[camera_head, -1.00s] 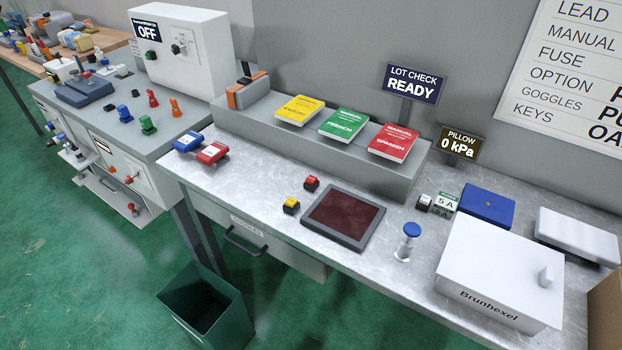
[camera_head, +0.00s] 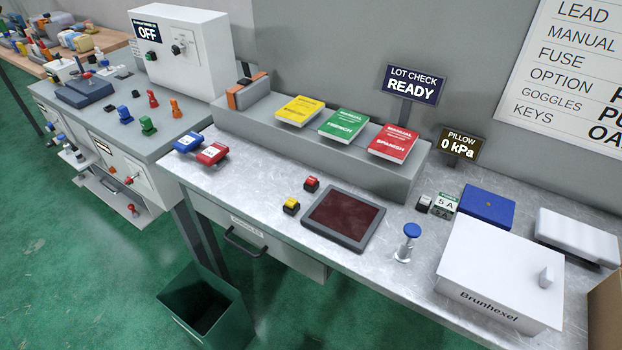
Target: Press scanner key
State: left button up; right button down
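No part labelled as a scanner key can be made out. A flat dark-framed pad with a dark red face (camera_head: 344,217) lies on the metal bench. A sign reading LOT CHECK READY (camera_head: 412,85) stands behind it. A small red block (camera_head: 312,184) and a small yellow block (camera_head: 291,206) sit left of the pad. A blue-topped, clear-stemmed stamp-like piece (camera_head: 407,242) stands upright right of the pad. Neither of my grippers is in view.
Yellow, green and red manuals (camera_head: 343,124) lie on the raised grey shelf (camera_head: 282,129). A white Brunhexel box (camera_head: 500,272) and blue box (camera_head: 487,206) stand at right. A green bin (camera_head: 206,312) is below. A machine marked OFF (camera_head: 182,52) stands at left.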

aim_at(311, 180)
jog(key=i+j+z, duration=0.15)
jog(key=j+z, duration=0.2)
jog(key=j, duration=0.45)
jog(key=i+j+z, duration=0.1)
jog(key=j+z, duration=0.25)
jog(key=j, duration=0.5)
jog(key=j+z, duration=0.35)
jog(key=j, duration=0.45)
jog(key=k, duration=0.05)
